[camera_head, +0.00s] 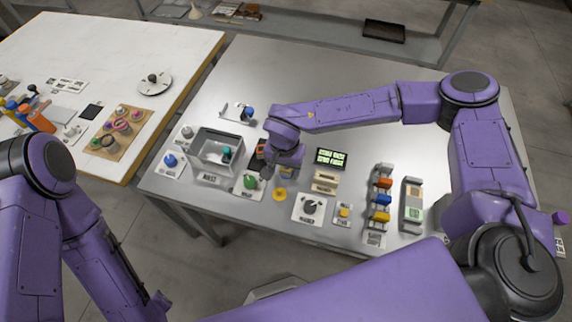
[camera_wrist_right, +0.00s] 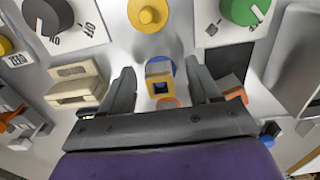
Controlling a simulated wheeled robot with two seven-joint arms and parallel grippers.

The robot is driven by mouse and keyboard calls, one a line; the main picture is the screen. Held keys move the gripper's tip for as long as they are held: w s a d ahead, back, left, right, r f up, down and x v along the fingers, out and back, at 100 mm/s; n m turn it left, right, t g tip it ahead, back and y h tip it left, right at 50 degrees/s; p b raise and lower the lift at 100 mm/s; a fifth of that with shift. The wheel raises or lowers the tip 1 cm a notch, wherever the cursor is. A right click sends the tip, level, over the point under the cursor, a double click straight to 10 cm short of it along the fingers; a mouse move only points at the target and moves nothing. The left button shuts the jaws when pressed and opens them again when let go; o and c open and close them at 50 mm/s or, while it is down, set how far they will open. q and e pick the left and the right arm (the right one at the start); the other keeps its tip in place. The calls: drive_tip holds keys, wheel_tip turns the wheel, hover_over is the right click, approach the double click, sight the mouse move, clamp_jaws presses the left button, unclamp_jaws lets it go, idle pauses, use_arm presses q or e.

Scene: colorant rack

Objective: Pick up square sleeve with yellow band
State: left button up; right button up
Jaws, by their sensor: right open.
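The square sleeve with the yellow band (camera_wrist_right: 159,82) stands in the right wrist view with its square opening showing. A blue part shows behind its top and an orange-red part lies at its near side. My right gripper (camera_wrist_right: 163,76) is open, with one finger on each side of the sleeve and a gap on both sides. In the head view the right gripper (camera_head: 278,172) points down at the table, and the sleeve (camera_head: 287,171) is partly hidden by it. My left arm shows at the left edge, but its gripper is out of view.
A yellow round knob (camera_wrist_right: 148,14) and a green knob (camera_wrist_right: 245,10) lie beyond the fingers. A beige stepped block (camera_wrist_right: 75,84) stands left of them. A grey bin (camera_head: 215,150) and a rack of coloured pieces (camera_head: 380,200) stand to either side on the table.

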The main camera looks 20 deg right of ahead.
drive_tip(key=shift+f, duration=0.45)
drive_tip(key=shift+s, duration=0.2)
drive_tip(key=c, duration=1)
drive_tip(key=shift+r, duration=0.1)
